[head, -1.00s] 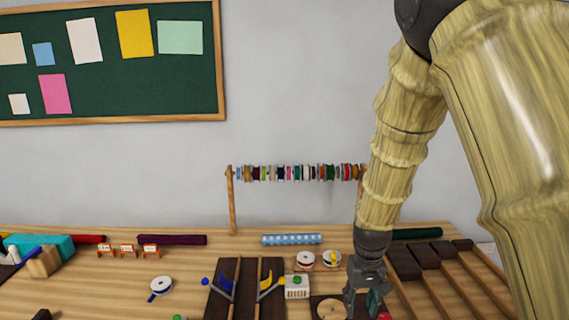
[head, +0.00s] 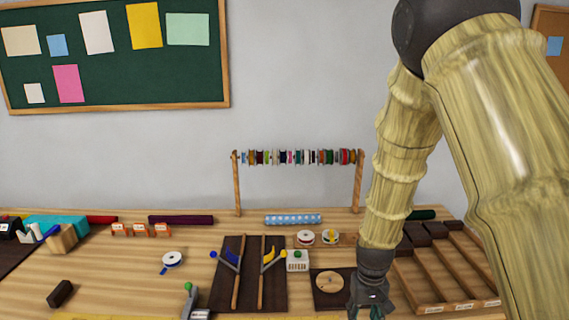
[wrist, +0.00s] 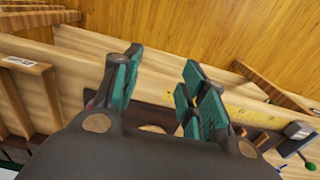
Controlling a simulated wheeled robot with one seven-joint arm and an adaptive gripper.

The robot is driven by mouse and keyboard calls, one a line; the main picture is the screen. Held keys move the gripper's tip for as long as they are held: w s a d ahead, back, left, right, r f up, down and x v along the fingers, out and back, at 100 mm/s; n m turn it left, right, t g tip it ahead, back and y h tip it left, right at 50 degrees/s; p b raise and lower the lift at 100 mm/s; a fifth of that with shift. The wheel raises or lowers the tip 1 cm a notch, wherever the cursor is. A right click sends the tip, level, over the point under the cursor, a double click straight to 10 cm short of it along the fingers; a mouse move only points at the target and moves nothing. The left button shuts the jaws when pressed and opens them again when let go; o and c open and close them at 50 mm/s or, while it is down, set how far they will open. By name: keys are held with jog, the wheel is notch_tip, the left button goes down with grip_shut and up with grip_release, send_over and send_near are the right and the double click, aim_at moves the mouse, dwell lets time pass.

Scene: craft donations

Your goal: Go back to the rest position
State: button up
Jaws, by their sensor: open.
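My gripper (head: 371,303) hangs at the right of the table in the head view, low near the bottom edge. It is in front of the dark board with a round wooden disc (head: 331,283) and left of the wooden sorting tray (head: 433,281). In the wrist view the teal-padded fingers (wrist: 160,92) stand apart with nothing between them. The dark board shows partly behind the fingers there. My arm hides part of the table's right side.
Dark boards with wooden strips and blue and yellow pieces (head: 240,262) lie mid-table. A ribbon rack (head: 297,157) stands at the back. A ribbon spool (head: 172,258), a dark block (head: 60,293) and a green-topped lever (head: 188,296) are left. Bare table lies between them.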

jog(key=s+d+f, duration=0.2)
jog(key=s+f, duration=0.5)
jog(key=f, duration=0.4)
jog(key=s+f, duration=0.7)
jog(key=s, duration=0.6)
jog(key=s+f, duration=0.8)
jog(key=s, duration=0.4)
jog(key=shift+s+d+f+m, duration=0.15)
jog(key=shift+s+f+m, duration=0.1)
jog(key=shift+s+m, duration=0.1)
